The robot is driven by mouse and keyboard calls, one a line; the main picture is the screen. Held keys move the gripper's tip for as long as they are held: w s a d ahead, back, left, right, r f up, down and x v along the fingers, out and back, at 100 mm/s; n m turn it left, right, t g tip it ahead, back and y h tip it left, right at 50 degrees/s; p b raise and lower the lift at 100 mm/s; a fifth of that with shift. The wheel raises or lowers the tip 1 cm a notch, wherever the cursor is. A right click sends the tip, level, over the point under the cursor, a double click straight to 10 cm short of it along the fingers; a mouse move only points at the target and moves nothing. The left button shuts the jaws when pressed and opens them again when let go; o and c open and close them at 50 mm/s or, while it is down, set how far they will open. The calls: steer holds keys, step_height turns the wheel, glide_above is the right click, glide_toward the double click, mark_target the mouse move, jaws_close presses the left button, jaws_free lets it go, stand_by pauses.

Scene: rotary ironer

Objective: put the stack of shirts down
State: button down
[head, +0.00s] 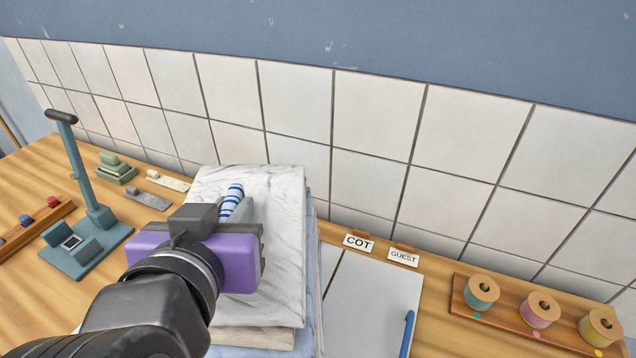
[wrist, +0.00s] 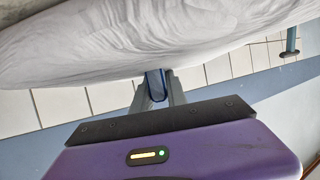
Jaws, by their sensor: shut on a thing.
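My gripper (head: 236,208), with its purple body, is shut on a small blue-and-white striped bundle (head: 233,194), which looks like the stack of shirts. Only a narrow part of it shows between the grey fingers; a blue bit also shows in the wrist view (wrist: 156,86). The gripper is over a tall pile of folded linen (head: 277,190), white and grey-veined on top, with blue and beige layers below. The pile's white cloth fills the top of the wrist view (wrist: 150,40). I cannot tell whether the striped bundle touches the pile.
Right of the pile are pale flat boards (head: 362,305) behind which stand COT (head: 357,243) and GUEST (head: 403,257) cards, with a blue bar (head: 409,330). A spool rack (head: 520,312) is far right. A blue-grey handled stand (head: 88,240) is left. The tiled wall closes the back.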

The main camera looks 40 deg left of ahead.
steer(key=shift+f, duration=2.9)
steer(key=c, duration=1.3)
jaws_free()
steer(key=shift+f, duration=0.1)
